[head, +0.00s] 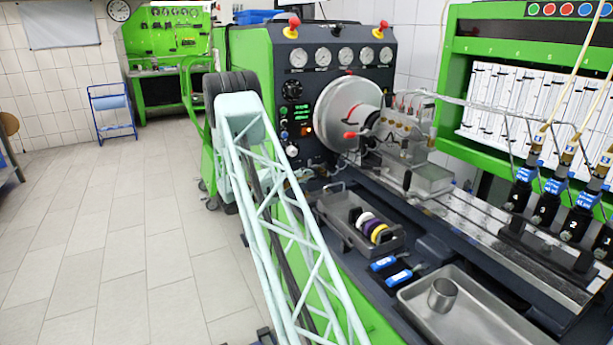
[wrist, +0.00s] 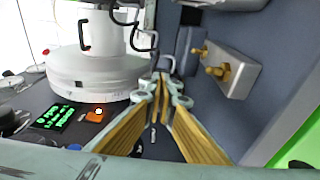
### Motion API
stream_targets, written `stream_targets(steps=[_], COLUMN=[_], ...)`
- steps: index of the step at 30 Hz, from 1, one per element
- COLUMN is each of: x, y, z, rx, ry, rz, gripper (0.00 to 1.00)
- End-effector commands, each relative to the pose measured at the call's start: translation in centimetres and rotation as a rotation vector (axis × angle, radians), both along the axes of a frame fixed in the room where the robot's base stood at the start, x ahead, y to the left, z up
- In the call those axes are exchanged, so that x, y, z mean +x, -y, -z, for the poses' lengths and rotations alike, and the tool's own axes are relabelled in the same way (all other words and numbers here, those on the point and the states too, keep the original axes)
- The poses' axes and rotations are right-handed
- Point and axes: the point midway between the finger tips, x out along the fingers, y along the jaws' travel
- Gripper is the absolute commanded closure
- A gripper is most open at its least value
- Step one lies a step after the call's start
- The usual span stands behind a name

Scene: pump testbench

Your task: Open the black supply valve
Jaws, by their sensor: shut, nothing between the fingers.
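My gripper (wrist: 160,85) shows in the wrist view, with its two fingers shut together at the tips and nothing held. In that view a brass fitting (wrist: 217,71) on a grey metal block (wrist: 232,75) sits just right of the fingertips, apart from them. I cannot surely tell which part is the black supply valve. A small black knob (head: 336,30) stands on top of the test bench in the head view, between two red and yellow knobs. I cannot make out my gripper in the head view.
A large pale flywheel (head: 340,112) stands at the bench front; it also shows left in the wrist view (wrist: 95,75), above green displays and an orange switch (wrist: 95,115). A metal tray (head: 470,310) with a cup (head: 442,295) lies at the right. The tiled floor at left is free.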

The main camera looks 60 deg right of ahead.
Motion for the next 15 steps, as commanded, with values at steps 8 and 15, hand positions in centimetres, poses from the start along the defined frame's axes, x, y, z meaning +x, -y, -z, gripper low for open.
stream_targets(steps=[8,15], x=[0.6,1.5], y=[-1.0,-3.1], z=[0.0,0.0], rx=[0.0,0.0], ry=[0.0,0.0], rz=[-0.002,-0.001], gripper=[1.0,1.0])
